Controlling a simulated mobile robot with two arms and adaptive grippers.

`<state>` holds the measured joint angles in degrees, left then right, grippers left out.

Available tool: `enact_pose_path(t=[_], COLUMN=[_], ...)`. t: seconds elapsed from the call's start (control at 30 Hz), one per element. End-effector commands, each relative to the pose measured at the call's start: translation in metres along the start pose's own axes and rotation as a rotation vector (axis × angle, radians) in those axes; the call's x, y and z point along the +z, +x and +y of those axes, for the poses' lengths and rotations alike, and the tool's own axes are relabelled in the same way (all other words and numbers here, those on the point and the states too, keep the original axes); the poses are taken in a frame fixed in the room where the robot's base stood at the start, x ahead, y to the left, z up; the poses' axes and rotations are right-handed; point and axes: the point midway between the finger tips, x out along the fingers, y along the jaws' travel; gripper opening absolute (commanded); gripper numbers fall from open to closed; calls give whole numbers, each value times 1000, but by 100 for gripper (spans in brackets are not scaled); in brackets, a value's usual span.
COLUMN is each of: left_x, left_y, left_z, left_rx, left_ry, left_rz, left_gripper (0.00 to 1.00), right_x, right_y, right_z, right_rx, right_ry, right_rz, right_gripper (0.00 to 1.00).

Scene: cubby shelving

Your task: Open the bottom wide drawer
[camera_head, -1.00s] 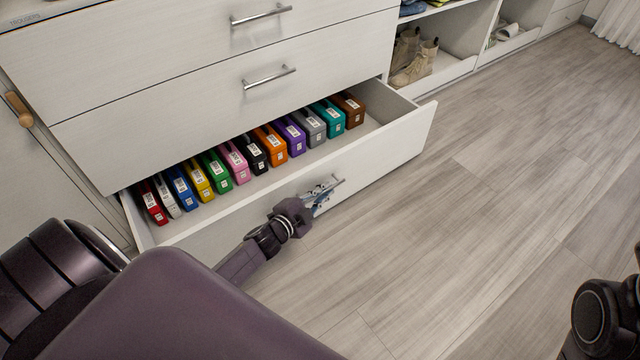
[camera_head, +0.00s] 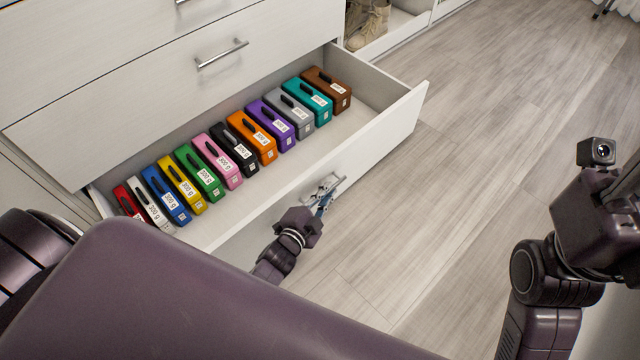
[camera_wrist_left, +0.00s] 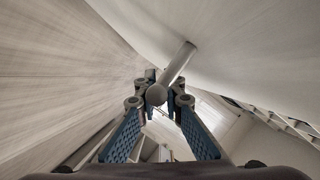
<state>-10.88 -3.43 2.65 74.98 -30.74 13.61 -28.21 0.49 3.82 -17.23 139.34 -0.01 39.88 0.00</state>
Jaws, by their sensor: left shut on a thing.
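The bottom wide drawer (camera_head: 375,145) is white and pulled out, with its inside in view. Its metal bar handle (camera_head: 340,182) is on the front panel and also shows as a rod in the left wrist view (camera_wrist_left: 178,65). My left gripper (camera_head: 324,193) is at this handle, its fingers shut around the bar. In the left wrist view its blue-padded fingers (camera_wrist_left: 160,95) lie on both sides of the rod. My right arm is at the right edge, with its gripper (camera_head: 628,190) partly cut off, so its fingers cannot be made out.
The drawer holds a row of several coloured cases (camera_head: 238,145) with black handles. A closed drawer (camera_head: 190,85) with a bar handle is above it. Boots (camera_head: 368,22) stand in a cubby at the back. The wooden floor (camera_head: 480,130) to the right is clear.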

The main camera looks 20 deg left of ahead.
Motion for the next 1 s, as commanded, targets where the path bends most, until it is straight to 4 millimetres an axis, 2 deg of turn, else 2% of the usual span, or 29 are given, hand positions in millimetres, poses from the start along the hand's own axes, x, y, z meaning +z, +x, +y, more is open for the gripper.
enact_pose_path(t=[0.53,0.57,0.6,0.87,1.0], left_x=[-3,-3,-3,-4,-3], left_y=[-2,-2,-2,-2,-8], left_z=[5,5,5,4,5], left_rx=[1,1,1,0,1], left_ry=[0,0,0,0,0], left_rz=[-2,-2,-2,-1,-1], left_gripper=[0,10,15,16,16], right_x=[0,0,0,-1,-1], right_y=[0,0,0,0,0], right_z=[0,0,0,1,1], right_rx=[1,1,1,3,5], right_ry=[0,0,0,-1,-1], right_rz=[-1,-1,-1,-2,-3], right_gripper=[40,40,40,40,40])
